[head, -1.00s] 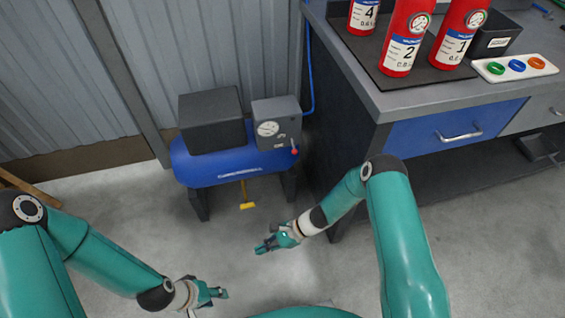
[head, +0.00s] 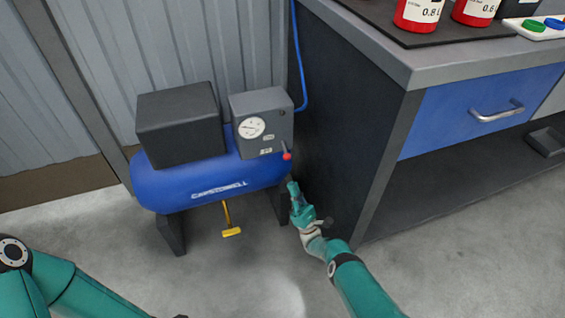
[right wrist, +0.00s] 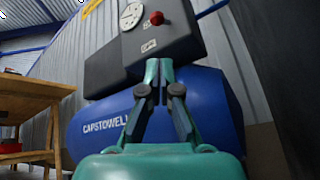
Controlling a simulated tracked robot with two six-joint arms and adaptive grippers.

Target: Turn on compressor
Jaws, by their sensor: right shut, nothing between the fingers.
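The compressor has a blue tank (head: 215,182) lettered CAPSTOWELL, on dark legs beside the bench. On the tank sit a dark box (head: 180,125) and a grey control box (head: 262,118) with a round white gauge (head: 251,128). A red-tipped lever (head: 287,156) is at the control box's lower right corner; its red knob also shows in the right wrist view (right wrist: 156,18). My right gripper (head: 293,187) is shut and empty, just below the red knob and apart from it. In the right wrist view its fingertips (right wrist: 158,66) point up toward the control box.
The bench's dark side (head: 340,130) stands close to the right of my right gripper. A yellow handle (head: 231,232) hangs under the tank. A blue hose (head: 298,60) runs up behind the bench. The floor in front is clear.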

